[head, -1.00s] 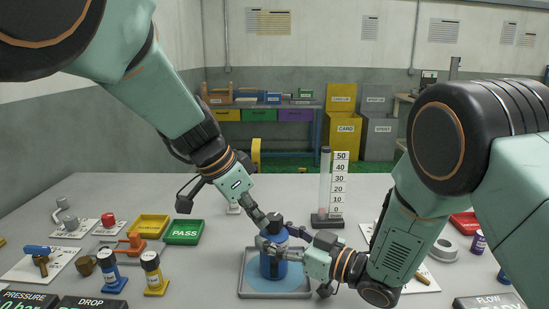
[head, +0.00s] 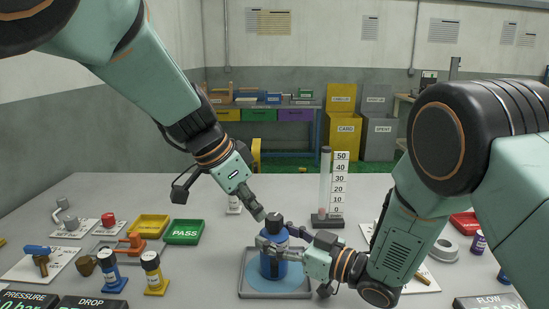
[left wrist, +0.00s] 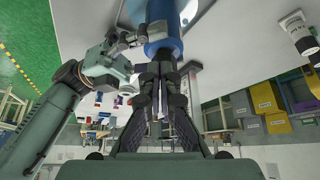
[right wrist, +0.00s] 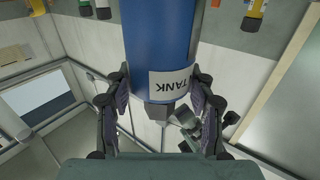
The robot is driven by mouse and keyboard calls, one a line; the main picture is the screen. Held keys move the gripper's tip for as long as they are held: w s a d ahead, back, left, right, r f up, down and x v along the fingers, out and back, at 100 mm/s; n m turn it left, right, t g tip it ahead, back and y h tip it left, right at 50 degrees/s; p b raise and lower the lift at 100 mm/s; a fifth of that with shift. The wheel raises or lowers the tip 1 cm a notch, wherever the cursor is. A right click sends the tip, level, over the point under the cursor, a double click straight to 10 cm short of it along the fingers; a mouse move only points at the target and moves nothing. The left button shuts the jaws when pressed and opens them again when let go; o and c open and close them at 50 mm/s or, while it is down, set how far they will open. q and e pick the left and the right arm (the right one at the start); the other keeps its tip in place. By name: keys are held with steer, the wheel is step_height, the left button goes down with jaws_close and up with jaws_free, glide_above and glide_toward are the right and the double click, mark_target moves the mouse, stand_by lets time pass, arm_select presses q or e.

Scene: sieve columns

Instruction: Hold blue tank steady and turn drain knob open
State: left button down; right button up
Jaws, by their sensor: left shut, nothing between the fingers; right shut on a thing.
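The blue tank (head: 270,268) stands upright in a shallow grey tray (head: 274,295) at the middle of the table. A dark drain knob (head: 274,219) sits on its top. My right gripper (head: 272,246) is shut around the tank's upper body. In the right wrist view the tank (right wrist: 160,35) shows close between both fingers, with a white TANK label and the grey knob (right wrist: 158,112). My left gripper (head: 259,213) is shut and empty, its tips just left of the knob. In the left wrist view the tank (left wrist: 163,18) lies beyond the closed fingers; whether they touch the knob is unclear.
A clear tube with a number scale (head: 340,184) stands behind the tank. At left are a green PASS tray (head: 184,232), a yellow tray (head: 151,226), blue (head: 108,269) and yellow (head: 152,268) bottles. A grey ring (head: 444,250) lies right.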

arm_select(q)
step_height(320, 180, up, 4)
steer(key=shift+r, duration=0.1)
stand_by(0.4)
step_height(320, 180, down, 6)
steer(key=w, duration=0.1)
steer(key=shift+a, duration=0.3)
stand_by(0.5)
steer(key=shift+w+d, duration=0.15)
steer(key=shift+d, duration=0.3)
stand_by(0.9)
steer(key=shift+s+d, duration=0.35)
steer(key=shift+s, duration=0.05)
stand_by(0.4)
steer(key=shift+a+r, duration=0.1)
steer(key=shift+a, duration=0.05)
